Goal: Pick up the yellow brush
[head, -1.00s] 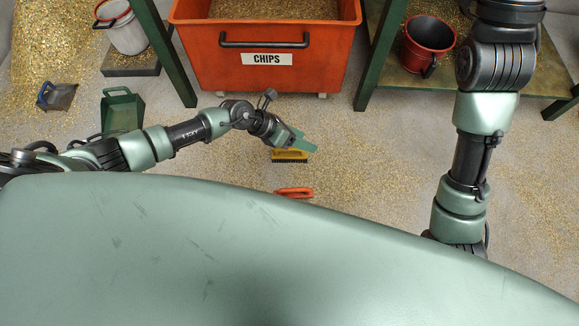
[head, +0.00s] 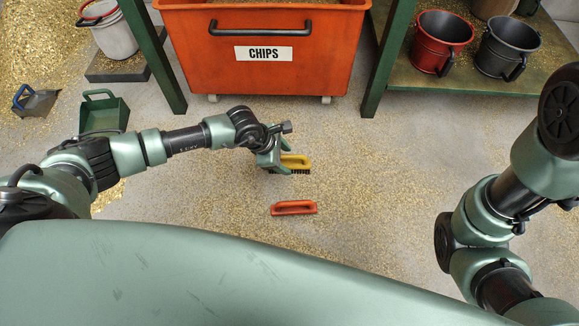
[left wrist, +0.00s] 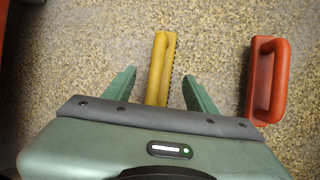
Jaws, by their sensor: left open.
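The yellow brush (head: 296,162) lies on the chip-strewn floor, dark bristles showing along its lower edge in the head view. In the left wrist view the yellow brush (left wrist: 160,70) extends away from the camera, its near end between the fingers. My left gripper (head: 277,158) is open at the brush's left end. In the left wrist view the left gripper (left wrist: 158,82) has one green finger on each side of the brush, with a gap on both sides. Whether the fingers are at brush height is unclear. My right gripper is outside the views.
An orange-red brush (head: 294,208) lies nearer to me; it also shows in the left wrist view (left wrist: 265,82). The orange CHIPS bin (head: 262,75) stands behind. A green scoop (head: 104,115) is at left. Shelf legs (head: 388,60) flank the bin. Floor right of the brushes is clear.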

